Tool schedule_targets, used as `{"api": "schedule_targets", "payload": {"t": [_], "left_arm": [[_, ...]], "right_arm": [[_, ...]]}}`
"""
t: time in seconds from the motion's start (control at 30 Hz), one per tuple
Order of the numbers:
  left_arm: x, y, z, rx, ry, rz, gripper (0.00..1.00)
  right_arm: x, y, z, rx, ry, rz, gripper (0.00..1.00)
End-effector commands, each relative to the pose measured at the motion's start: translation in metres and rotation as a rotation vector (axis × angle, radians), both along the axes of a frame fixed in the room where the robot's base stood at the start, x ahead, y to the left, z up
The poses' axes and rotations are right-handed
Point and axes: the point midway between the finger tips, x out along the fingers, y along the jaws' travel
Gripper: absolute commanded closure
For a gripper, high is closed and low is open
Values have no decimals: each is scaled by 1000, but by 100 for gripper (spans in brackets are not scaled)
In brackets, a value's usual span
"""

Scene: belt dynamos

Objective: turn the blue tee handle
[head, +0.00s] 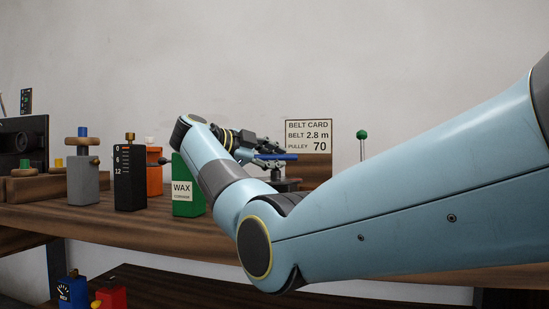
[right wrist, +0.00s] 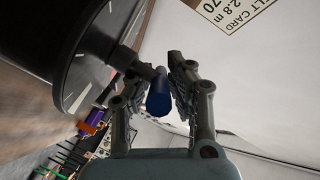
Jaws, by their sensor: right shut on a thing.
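The blue tee handle (head: 287,157) shows in the head view as a thin blue bar beyond my right forearm, at the gripper fingers. My right gripper (head: 281,153) is shut on it. In the right wrist view the handle (right wrist: 158,94) is seen nearly end-on, between the two fingers of the gripper (right wrist: 153,74). A short dark stem joins the handle to a large dark round body (right wrist: 85,70) at the left of that view. My right wrist and forearm hide part of the handle's surroundings in the head view. My left gripper is not in view.
The wooden bench (head: 60,218) bears a grey block (head: 84,182), a black block (head: 130,183), an orange block (head: 154,181) and a green WAX can (head: 183,193) left of my arm. A belt card (head: 309,136) and a green-knobbed rod (head: 362,135) stand behind.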

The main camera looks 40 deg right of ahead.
Motion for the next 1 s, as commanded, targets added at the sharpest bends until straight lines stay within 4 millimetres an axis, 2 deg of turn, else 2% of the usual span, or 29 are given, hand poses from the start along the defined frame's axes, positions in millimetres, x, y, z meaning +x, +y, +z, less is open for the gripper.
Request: {"api": "schedule_targets", "payload": {"t": [0.33, 0.8, 0.83, 1.0], "left_arm": [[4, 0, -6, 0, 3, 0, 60], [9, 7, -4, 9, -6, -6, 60], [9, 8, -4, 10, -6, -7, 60], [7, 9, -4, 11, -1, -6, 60]], "right_arm": [[0, 0, -4, 3, 5, -103, 100], [0, 1, -3, 4, 4, -116, 100], [0, 1, -3, 4, 4, -116, 81], [0, 0, -2, 3, 3, -115, 61]]}}
